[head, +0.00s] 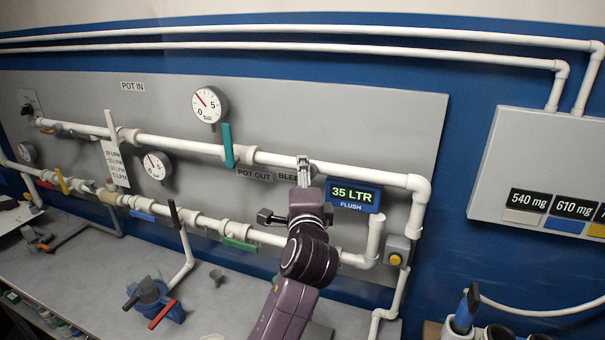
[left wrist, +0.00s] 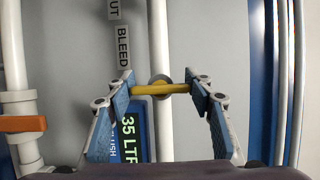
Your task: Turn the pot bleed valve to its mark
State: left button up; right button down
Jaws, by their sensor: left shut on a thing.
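The pot bleed valve's yellow handle (left wrist: 160,89) shows in the left wrist view, lying across a white pipe (left wrist: 160,35) in front of a round hub. My left gripper (left wrist: 162,84) is shut on it, with a blue-padded finger at each end of the handle. In the head view my left gripper (head: 304,172) is at the upper pipe, beside the partly covered BLEED label (head: 288,176), and hides the handle. The BLEED label also shows in the left wrist view (left wrist: 123,45). I cannot make out the valve's mark. My right gripper is not in view.
The 35 LTR flush display (head: 354,195) is just right of my gripper. A teal handle (head: 228,146) is left on the same pipe, below a gauge (head: 210,104). A green handle (head: 240,243) is on the lower pipe. An orange handle (left wrist: 22,124) shows in the wrist view.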

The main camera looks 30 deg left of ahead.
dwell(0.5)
pick_arm(q)
jog(key=o, duration=1.2)
jog(key=v, duration=1.2)
